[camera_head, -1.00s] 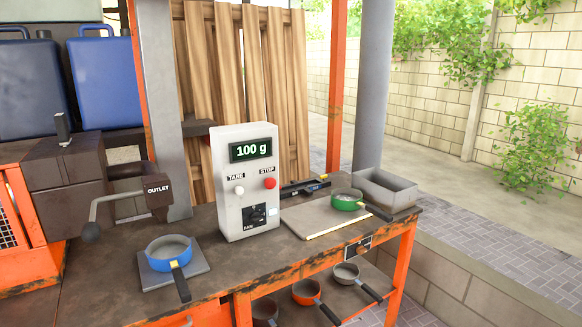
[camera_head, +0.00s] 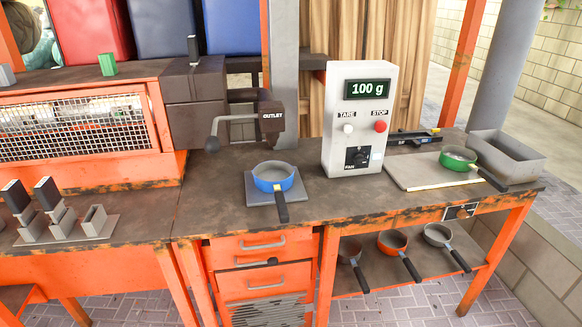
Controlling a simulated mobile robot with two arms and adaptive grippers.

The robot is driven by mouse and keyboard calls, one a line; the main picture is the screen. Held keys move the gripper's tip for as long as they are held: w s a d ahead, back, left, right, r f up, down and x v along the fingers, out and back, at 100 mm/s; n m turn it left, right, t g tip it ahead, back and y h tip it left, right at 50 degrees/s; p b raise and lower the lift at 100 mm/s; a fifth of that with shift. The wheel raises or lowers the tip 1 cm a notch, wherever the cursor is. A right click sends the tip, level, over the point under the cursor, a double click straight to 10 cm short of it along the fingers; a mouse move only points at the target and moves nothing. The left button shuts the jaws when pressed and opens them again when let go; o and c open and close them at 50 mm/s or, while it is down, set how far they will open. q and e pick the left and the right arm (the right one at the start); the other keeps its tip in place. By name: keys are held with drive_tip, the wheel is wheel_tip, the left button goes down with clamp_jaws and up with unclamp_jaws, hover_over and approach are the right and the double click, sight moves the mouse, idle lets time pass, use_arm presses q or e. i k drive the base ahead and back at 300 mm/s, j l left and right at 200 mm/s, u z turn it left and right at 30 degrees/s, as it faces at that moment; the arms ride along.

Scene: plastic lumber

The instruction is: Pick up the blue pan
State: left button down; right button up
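The blue pan (camera_head: 273,177) sits upright on a small grey square plate (camera_head: 253,196) on the worktop, left of the white scale box. Its black handle (camera_head: 281,207) points toward the front edge, with a yellow piece where it joins the pan. The inside of the pan looks grey; I cannot tell whether it holds anything. Neither of my grippers shows in the head view.
The outlet (camera_head: 271,117) with its lever stands behind the pan. The scale box (camera_head: 360,120) reads 100 g. A green pan (camera_head: 458,157) rests on a board (camera_head: 407,172). Several pans, one orange (camera_head: 393,242), are on the lower shelf. Worktop left of the pan is clear.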

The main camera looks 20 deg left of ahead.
sight(275, 177)
drive_tip(key=u, duration=0.7)
drive_tip(key=i+l, duration=0.05)
drive_tip(key=l, duration=0.05)
